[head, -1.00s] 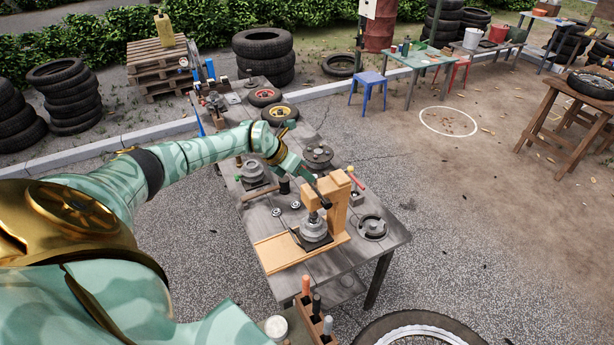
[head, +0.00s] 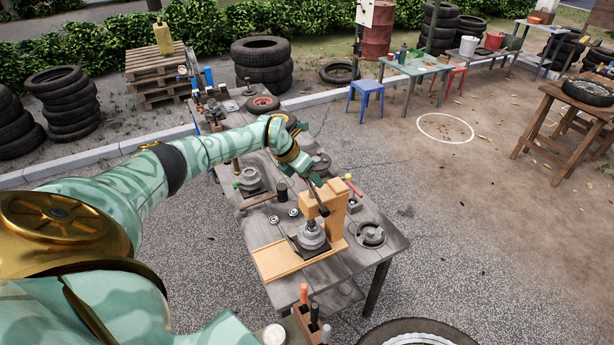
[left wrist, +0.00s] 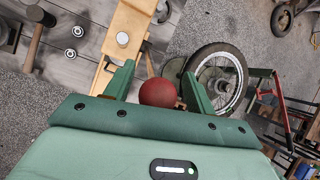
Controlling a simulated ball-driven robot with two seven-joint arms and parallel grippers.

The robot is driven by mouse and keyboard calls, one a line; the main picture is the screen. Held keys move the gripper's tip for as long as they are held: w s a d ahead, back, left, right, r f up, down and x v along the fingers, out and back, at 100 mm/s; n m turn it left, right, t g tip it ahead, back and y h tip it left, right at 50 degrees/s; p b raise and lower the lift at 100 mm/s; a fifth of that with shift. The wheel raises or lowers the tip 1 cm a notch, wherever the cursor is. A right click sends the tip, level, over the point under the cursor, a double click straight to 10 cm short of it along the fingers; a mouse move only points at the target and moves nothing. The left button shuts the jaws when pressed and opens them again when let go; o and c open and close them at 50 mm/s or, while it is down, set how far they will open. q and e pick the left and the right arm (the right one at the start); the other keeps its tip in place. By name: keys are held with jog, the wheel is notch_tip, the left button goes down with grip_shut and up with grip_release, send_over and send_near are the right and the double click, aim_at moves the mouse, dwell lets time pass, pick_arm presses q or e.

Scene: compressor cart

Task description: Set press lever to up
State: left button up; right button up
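The press (head: 337,208) is a light wooden frame standing on the workbench, with a grey stepped part (head: 312,236) under it. A dark bar, apparently the press lever (head: 318,200), slants from the press up and left to my left gripper (head: 307,174). In the left wrist view, a red ball knob (left wrist: 158,93) sits between the two green fingers of the left gripper (left wrist: 158,70). The fingers are apart, with gaps visible beside the knob. The knob is hidden in the head view. My right gripper is not in view.
The workbench (head: 385,245) also holds a hammer (head: 262,200), a round grey part (head: 370,234) to the right, and a red-and-yellow handle (head: 352,184) behind the press. A wheel (head: 415,332) lies at the bottom edge. Open ground lies right of the bench.

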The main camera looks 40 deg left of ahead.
pick_arm(q)
jog(key=b+v, duration=0.2)
jog(key=v, duration=1.4)
jog(key=shift+b, duration=0.35)
jog(key=shift+a, duration=0.15)
